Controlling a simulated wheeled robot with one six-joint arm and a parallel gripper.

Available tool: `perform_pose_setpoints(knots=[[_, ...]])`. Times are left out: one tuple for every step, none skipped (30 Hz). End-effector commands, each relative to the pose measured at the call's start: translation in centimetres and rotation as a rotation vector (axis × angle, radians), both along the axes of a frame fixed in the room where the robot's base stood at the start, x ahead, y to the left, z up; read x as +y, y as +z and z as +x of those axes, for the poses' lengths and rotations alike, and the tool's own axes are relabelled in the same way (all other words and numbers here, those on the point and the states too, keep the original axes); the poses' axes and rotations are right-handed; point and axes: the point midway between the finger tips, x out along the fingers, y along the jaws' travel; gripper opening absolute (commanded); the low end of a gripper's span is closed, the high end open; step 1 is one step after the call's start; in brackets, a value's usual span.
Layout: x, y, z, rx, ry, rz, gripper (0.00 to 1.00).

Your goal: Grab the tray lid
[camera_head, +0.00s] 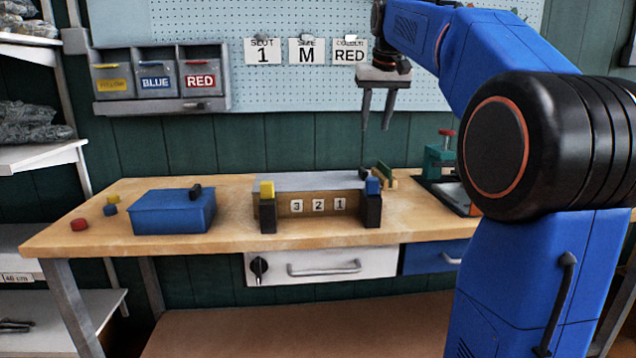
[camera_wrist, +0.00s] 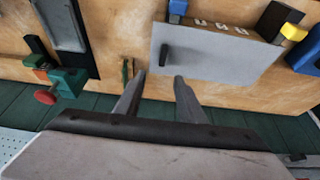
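The wooden tray (camera_head: 284,208), with labels 3, 2, 1 on its front, stands on the workbench. A flat grey lid (camera_head: 312,182) lies over it; it also shows in the wrist view (camera_wrist: 215,55). A small dark upright handle (camera_wrist: 164,53) stands near one end of the lid, and in the head view it is at the right end (camera_head: 364,173). My gripper (camera_head: 375,122) is open and empty, above the bench near that end and apart from the lid. In the wrist view its fingertips (camera_wrist: 160,75) point toward the handle, with nothing between them.
Dark posts carry a yellow block (camera_head: 267,189) and a blue block (camera_head: 373,185) at the tray's front corners. A blue box (camera_head: 170,213) stands left. A green vise (camera_head: 437,162) and small green-and-wood pieces (camera_head: 384,175) are right. The pegboard wall is behind.

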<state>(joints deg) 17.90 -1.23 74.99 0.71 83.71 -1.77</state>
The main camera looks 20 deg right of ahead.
Motion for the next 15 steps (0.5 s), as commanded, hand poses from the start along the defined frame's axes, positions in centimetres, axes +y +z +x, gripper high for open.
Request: perform_pose_setpoints(knots=[[0.0, -0.9, 0.3, 0.004, 0.0, 0.001, 0.36], [-0.1, -1.5, 0.5, 0.003, 0.0, 0.001, 0.36], [-0.2, -2.1, 0.7, 0.004, 0.0, 0.001, 0.36], [-0.2, -2.6, 0.9, 0.003, 0.0, 0.001, 0.36], [-0.3, -3.1, 1.1, 0.003, 0.0, 0.001, 0.36], [-0.3, -3.8, 1.4, 0.004, 0.0, 0.001, 0.36], [-0.4, -4.2, 1.6, 0.003, 0.0, 0.001, 0.36], [-0.4, -4.8, 1.8, 0.004, 0.001, 0.001, 0.36], [-0.5, -5.4, 2.0, 0.004, 0.001, 0.001, 0.36], [-0.6, -5.9, 2.3, 0.003, 0.001, 0.0, 0.36], [-0.6, -6.4, 2.4, 0.004, 0.001, 0.001, 0.36], [-0.7, -7.0, 2.7, 0.004, 0.001, 0.001, 0.36], [-0.7, -7.4, 2.9, 0.003, 0.001, 0.0, 0.36], [-0.8, -7.9, 3.0, 0.004, 0.001, 0.001, 0.36], [-0.8, -8.4, 3.2, 0.004, 0.001, 0.001, 0.36]])
